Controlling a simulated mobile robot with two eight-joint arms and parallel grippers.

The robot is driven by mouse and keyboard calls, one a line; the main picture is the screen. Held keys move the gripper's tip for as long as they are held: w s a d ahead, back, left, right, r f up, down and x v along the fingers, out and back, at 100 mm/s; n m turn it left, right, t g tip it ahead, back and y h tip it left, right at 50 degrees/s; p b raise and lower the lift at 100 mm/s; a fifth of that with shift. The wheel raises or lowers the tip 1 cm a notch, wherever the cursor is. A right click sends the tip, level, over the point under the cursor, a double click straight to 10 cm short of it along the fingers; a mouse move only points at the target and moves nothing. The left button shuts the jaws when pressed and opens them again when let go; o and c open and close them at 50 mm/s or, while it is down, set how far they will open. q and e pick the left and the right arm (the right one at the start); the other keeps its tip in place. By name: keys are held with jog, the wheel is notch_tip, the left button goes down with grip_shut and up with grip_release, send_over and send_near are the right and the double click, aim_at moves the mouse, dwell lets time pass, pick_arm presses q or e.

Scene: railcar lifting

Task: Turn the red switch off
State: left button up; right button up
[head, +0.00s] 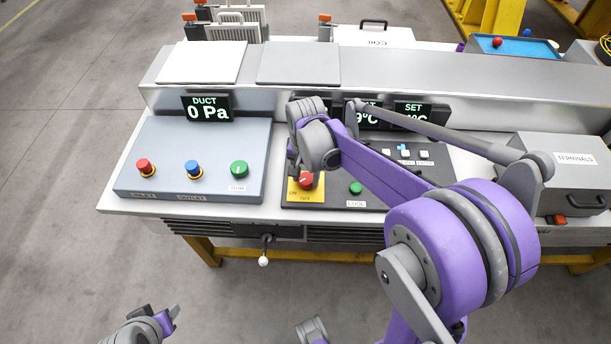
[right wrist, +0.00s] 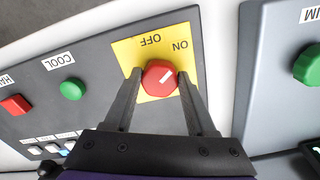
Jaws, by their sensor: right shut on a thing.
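The red switch (right wrist: 159,78) is a round red knob on a yellow plate (right wrist: 128,50) marked ON and OFF. In the right wrist view its white mark slants up and right, to the ON side. My right gripper (right wrist: 158,74) has one finger on each side of the knob and is shut on it. In the head view the knob (head: 305,180) shows just below my right gripper (head: 303,165), on the dark panel's front left corner. Part of my left gripper (head: 158,322) shows low at the left, away from the bench; its finger opening is unclear.
A green COOL button (head: 355,188) sits right of the switch. The blue-grey panel (head: 140,165) to the left has red, blue and green knobs. A white-knobbed lever (head: 263,260) hangs below the bench's front edge. A grey terminals box (head: 560,165) stands right.

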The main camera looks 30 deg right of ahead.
aim_at(307, 179)
jog(key=n, duration=1)
jog(key=shift+d+n, duration=0.15)
jog(key=shift+n, duration=0.25)
dwell(0.4)
jog(key=o, duration=1.4)
jog(key=shift+c, duration=0.2)
notch_tip(307, 179, up, 11)
jog(key=shift+s+p, duration=0.1)
jog(key=shift+p, duration=0.2)
jog(key=s+a+f+t+p, duration=0.2)
jog(key=s+a, duration=0.1)
jog(key=s, duration=0.4)
jog(key=s+a+f+t+p, duration=0.1)
jog(key=s+a+f+t, duration=0.1)
jog(key=s, duration=0.6)
jog(key=shift+a+t+p, duration=0.35)
jog(key=shift+a+t, duration=0.35)
jog(key=shift+a, duration=0.25)
